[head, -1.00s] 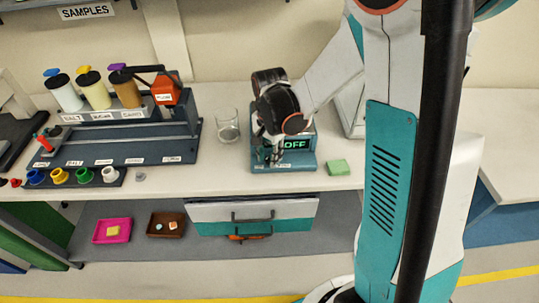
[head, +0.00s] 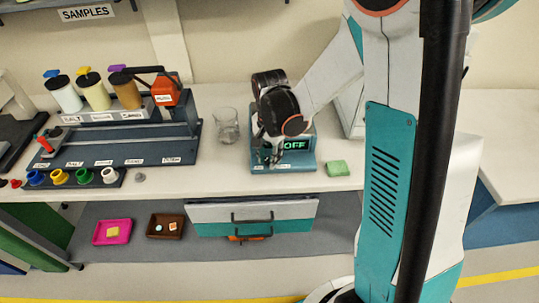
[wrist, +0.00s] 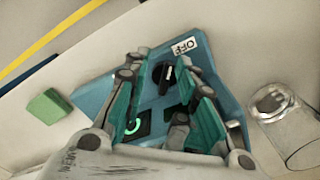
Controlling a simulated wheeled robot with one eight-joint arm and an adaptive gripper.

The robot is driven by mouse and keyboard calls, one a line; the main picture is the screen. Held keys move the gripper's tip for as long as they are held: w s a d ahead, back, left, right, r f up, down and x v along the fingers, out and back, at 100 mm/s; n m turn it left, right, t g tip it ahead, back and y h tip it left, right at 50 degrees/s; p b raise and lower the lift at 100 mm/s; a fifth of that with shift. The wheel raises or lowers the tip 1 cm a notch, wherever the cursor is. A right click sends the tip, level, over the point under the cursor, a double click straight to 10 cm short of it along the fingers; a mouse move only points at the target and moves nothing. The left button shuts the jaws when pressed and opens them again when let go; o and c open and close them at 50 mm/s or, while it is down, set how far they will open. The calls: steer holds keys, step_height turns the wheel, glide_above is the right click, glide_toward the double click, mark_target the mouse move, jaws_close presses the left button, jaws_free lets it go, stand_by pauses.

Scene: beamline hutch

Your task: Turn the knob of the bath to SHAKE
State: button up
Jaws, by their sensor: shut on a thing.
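The bath (head: 300,166) is a teal unit on the bench; its screen (head: 296,144) reads OFF in green. In the wrist view the bath (wrist: 95,85) shows a black knob (wrist: 164,76) with a pale mark, a white OFF label (wrist: 185,46) beyond it, and a dark panel with a green ring (wrist: 133,126). My gripper (wrist: 164,66) has its fingers on both sides of the knob, shut on it. In the head view my gripper (head: 270,152) is over the bath's left part and hides the knob. No SHAKE label is readable.
A glass beaker (head: 227,127) stands close left of the bath. A green block (head: 337,168) lies to its right. A rack with several capped bottles (head: 128,92) stands further left. A drawer (head: 253,213) is below the bench edge.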

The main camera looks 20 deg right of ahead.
steer(key=shift+a+f, duration=0.15)
steer(key=shift+a, duration=0.05)
steer(key=shift+w+r, duration=0.15)
steer(key=shift+r, duration=0.05)
step_height(320, 180, up, 8)
steer(key=shift+s+d, duration=0.2)
steer(key=shift+o, duration=1.4)
step_height(320, 180, up, 5)
steer(key=p, duration=0.5)
glide_above(267, 159)
step_height(267, 159, down, 14)
steer(key=b, duration=0.4)
steer(key=shift+r, duration=0.2)
jaws_close()
